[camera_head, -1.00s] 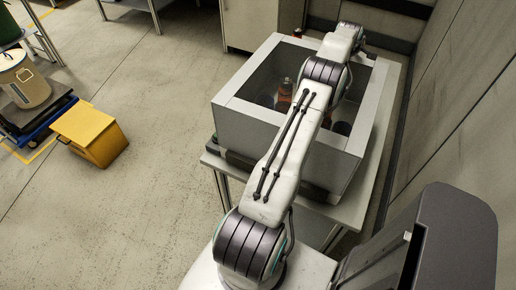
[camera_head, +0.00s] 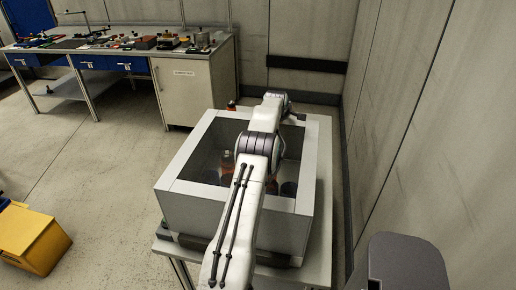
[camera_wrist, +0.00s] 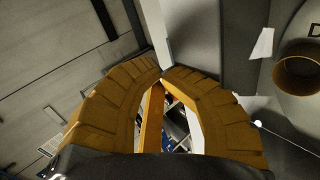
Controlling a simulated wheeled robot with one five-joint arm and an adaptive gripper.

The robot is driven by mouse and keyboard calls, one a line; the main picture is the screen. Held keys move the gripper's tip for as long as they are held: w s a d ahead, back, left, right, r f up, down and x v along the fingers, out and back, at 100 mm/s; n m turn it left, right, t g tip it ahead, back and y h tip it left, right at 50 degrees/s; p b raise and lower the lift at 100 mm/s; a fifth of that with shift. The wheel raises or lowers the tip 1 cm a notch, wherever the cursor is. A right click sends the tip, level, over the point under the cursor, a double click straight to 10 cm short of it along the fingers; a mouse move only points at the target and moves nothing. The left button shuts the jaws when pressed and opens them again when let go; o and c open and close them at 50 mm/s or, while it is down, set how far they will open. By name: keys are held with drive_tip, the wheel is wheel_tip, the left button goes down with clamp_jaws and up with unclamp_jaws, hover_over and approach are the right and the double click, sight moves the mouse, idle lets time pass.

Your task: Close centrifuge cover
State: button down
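A grey box-shaped unit (camera_head: 190,207), which may be the centrifuge, stands on a light table in the head view. Its top shows a large rectangular opening or window with brown bottles (camera_head: 227,163) inside. I see no raised cover and cannot tell whether one lies over it. My arm reaches across the box to its far side; my gripper is not discernible there. In the wrist view my gripper (camera_wrist: 162,73) has two orange fingers that bow outward and meet at the tips. I see nothing held between them.
A pale rounded body with an orange ring (camera_wrist: 299,70) is at right in the wrist view; I cannot tell what it is. A wall (camera_head: 410,130) runs close right of the box. A workbench (camera_head: 120,50) stands behind, a yellow box (camera_head: 32,238) at left. Floor between is clear.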

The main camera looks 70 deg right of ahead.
wheel_tip(320, 180, up, 14)
drive_tip(key=p, duration=0.5)
drive_tip(key=shift+f, duration=0.2)
